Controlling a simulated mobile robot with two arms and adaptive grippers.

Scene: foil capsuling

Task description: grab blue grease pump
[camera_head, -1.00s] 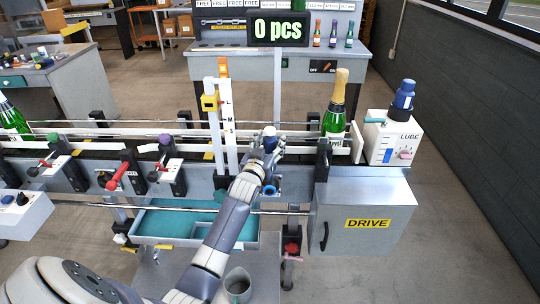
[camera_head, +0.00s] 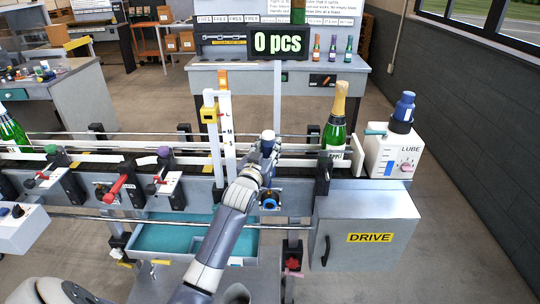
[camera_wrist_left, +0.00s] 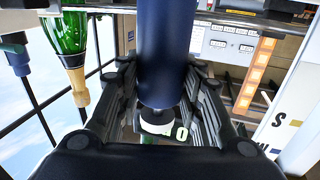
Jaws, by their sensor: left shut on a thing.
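My left gripper (camera_head: 262,152) is at the conveyor's front edge, shut on a dark blue cylinder, which I take for the blue grease pump (camera_head: 268,135). A second dark blue bottle-shaped part (camera_head: 403,108) stands upright on the white LUBE box (camera_head: 390,155) at the right. My right gripper is not in view.
A green bottle with gold foil (camera_head: 334,130) stands on the conveyor, right of my gripper. A white upright scale (camera_head: 228,135) stands close on the left. The grey DRIVE box (camera_head: 365,262) is at the lower right. A teal-lined tray (camera_head: 165,238) lies below.

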